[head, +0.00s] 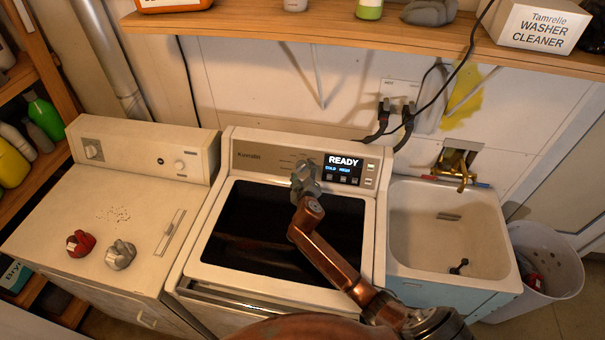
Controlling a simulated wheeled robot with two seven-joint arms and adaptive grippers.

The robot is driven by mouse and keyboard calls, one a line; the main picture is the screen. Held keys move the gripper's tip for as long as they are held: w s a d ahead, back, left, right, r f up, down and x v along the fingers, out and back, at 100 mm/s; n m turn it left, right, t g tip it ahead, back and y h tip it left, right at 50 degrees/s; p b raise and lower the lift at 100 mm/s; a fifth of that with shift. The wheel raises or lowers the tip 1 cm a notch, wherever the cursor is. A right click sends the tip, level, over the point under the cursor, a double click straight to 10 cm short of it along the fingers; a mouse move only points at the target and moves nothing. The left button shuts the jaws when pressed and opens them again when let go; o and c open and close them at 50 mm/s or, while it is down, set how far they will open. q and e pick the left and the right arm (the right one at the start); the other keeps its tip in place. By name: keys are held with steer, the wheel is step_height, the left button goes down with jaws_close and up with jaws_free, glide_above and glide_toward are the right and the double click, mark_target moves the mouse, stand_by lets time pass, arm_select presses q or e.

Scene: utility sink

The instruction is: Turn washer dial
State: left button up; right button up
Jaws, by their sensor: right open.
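The washer (195,258) stands in the middle, a white top-loader with a dark lid panel. Its control panel (250,160) runs along the back and carries a display (343,169) reading "READY" with smaller blue text below. My right gripper (302,172) is at the panel just left of the display, above the back edge of the lid. It covers the spot where the dial would be, so I cannot make out the dial or whether the fingers touch it. The right gripper is open. My left gripper is not in view.
A wooden shelf (330,35) with bottles and a box (540,25) runs above the washer.

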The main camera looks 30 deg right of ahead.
steer(key=shift+c, duration=0.5)
steer(key=c, duration=1.1)
steer(key=shift+o, duration=0.2)
steer(key=shift+r+p, duration=0.2)
steer(key=shift+p, duration=0.4)
steer(key=n+p, duration=0.2)
steer(key=p, duration=0.1)
steer(key=n+y+p, duration=0.1)
steer(key=n+p, duration=0.1)
steer(key=p, duration=0.2)
steer(key=n+g+p, duration=0.1)
steer(key=n+p, duration=0.1)
steer(key=p, duration=0.2)
steer(key=shift+d+r+n+y, duration=0.25)
steer(key=shift+r+n+y, duration=0.1)
steer(key=shift+n+y, duration=0.05)
steer(key=shift+f+n+g+p, duration=0.1)
steer(key=shift+n+g+p, duration=0.2)
steer(key=shift+n+p, duration=0.55)
arm_select(q)
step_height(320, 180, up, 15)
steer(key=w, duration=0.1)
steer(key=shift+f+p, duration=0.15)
steer(key=shift+p, duration=0.3)
arm_select(e)
steer(key=shift+f, duration=0.15)
